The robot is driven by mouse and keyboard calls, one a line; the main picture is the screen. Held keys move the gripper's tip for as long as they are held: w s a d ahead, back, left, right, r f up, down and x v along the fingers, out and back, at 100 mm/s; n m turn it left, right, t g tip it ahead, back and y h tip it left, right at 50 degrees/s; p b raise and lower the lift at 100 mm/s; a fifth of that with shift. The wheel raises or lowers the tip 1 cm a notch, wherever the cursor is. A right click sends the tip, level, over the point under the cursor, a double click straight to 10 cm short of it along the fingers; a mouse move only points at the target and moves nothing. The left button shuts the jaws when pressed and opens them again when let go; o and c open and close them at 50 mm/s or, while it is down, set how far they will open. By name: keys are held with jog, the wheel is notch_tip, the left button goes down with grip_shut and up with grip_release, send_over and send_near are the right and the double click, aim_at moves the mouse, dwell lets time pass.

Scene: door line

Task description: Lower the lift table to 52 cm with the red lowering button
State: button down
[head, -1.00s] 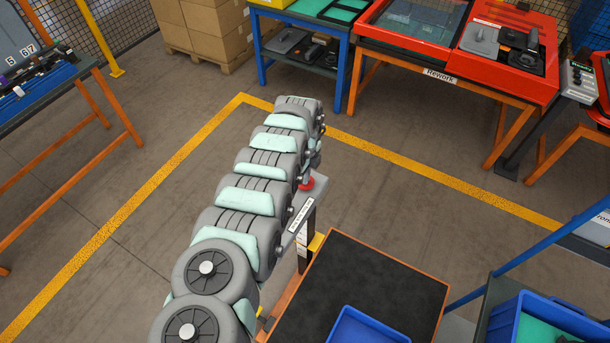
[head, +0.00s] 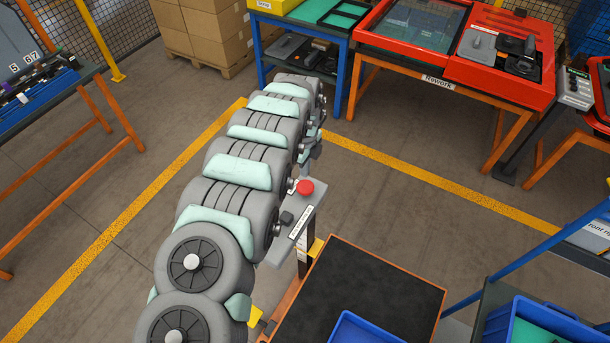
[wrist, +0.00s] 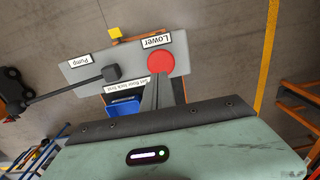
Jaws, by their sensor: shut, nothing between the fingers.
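The red lowering button (head: 305,187) sits on the grey control panel (head: 272,252) beside the lift table. In the wrist view the red button (wrist: 161,62) is under a "Lower" label. The lift table (head: 385,280) has a black top with an orange rim. My gripper (wrist: 158,82) is shut and empty, its fingertips by the button's lower edge in the wrist view. I cannot tell whether they touch it. In the head view my arm hides most of the gripper. No table height can be read.
A blue bin (head: 365,330) stands on the lift table. A black pump lever (wrist: 75,88) reaches across the panel in the wrist view. The red rework bench (head: 450,90) stands at the back right. Floor inside the yellow line (head: 430,178) is clear between bench and lift table.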

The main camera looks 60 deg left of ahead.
jog(key=shift+r+b, duration=0.45)
jog(key=shift+r, duration=2.3)
